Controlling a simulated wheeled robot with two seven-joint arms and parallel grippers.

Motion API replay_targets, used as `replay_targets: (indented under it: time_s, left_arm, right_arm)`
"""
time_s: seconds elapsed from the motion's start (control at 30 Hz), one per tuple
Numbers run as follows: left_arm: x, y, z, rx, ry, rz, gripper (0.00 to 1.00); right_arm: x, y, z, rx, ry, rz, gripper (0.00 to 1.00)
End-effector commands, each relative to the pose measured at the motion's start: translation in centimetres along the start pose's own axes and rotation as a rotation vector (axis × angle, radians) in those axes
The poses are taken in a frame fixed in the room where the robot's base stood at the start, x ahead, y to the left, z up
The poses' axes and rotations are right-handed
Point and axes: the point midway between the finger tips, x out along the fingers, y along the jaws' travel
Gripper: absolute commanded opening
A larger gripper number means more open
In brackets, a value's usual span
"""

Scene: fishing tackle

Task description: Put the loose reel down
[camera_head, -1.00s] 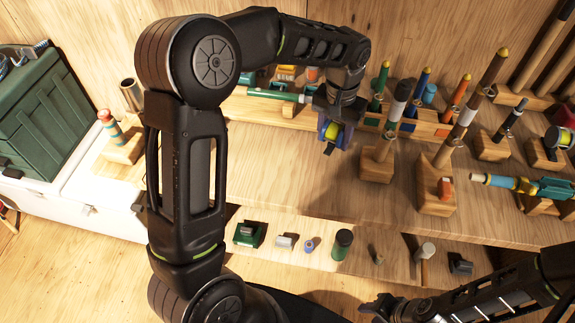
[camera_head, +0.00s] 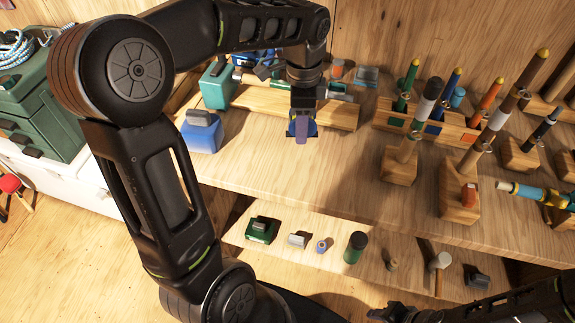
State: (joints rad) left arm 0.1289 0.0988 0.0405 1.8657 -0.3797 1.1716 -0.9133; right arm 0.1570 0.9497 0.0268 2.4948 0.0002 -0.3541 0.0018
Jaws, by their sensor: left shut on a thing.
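My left gripper (camera_head: 302,118) points down over the upper wooden shelf and is shut on the loose reel. The reel (camera_head: 301,130) shows as a small blue-purple piece below the jaws; the gripper hides much of it. It is in front of a wooden rack, left of the standing rods. I cannot tell whether the reel touches the shelf. My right gripper (camera_head: 392,312) is low at the bottom edge, dark and partly cut off, and its jaws cannot be made out.
A blue box with a grey handle (camera_head: 202,132) stands left of the reel. The wooden rack (camera_head: 270,104) is behind it. Upright rods in a wooden holder (camera_head: 425,130) stand to the right. The shelf (camera_head: 320,180) is bare in front. Small items lie on the lower shelf.

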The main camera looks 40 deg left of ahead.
Motion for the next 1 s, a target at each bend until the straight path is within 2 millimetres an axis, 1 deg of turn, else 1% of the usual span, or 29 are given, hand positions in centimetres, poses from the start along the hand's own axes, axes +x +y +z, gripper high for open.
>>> replay_targets:
  time_s: [0.03, 0.1, 0.2, 0.3, 0.6, 0.67, 0.73, 0.9, 1.0]
  left_arm:
    - [-0.1, 0.2, 1.1, 0.064, 0.0, -0.003, 0.0]
    - [-0.3, 0.6, 2.0, 0.154, -0.001, -0.004, 0.0]
    - [-0.5, 0.9, 2.8, 0.234, -0.003, -0.003, 0.0]
    - [-0.6, 1.0, 3.1, 0.264, -0.004, -0.002, 0.0]
    - [-0.5, 1.0, 3.0, 0.264, -0.004, -0.001, 0.0]
    - [0.0, 1.0, 3.1, 0.263, -0.004, 0.0, 0.0]
    - [0.9, 1.0, 3.1, 0.263, -0.005, 0.002, 0.0]
    - [4.0, 1.0, 3.1, 0.262, -0.005, 0.003, 0.0]
    - [5.3, 1.0, 3.1, 0.262, -0.005, 0.001, 0.0]
  right_arm:
    - [0.4, 0.1, 0.0, -0.001, 0.001, -0.001, 0.36]
    - [0.5, 0.2, -0.1, -0.001, 0.001, -0.002, 0.36]
    - [0.6, 0.2, -0.1, -0.002, 0.002, -0.002, 0.36]
    - [0.6, 0.2, -0.1, -0.002, 0.002, -0.002, 0.36]
    - [0.5, 0.1, -0.1, -0.002, 0.003, -0.002, 0.36]
    - [0.5, 0.1, -0.1, -0.002, 0.002, -0.002, 0.36]
    - [0.4, 0.1, -0.1, -0.002, 0.002, -0.002, 0.36]
    - [0.2, 0.1, -0.1, -0.001, 0.002, -0.001, 0.36]
    - [0.2, 0.1, -0.1, -0.001, 0.001, -0.001, 0.36]
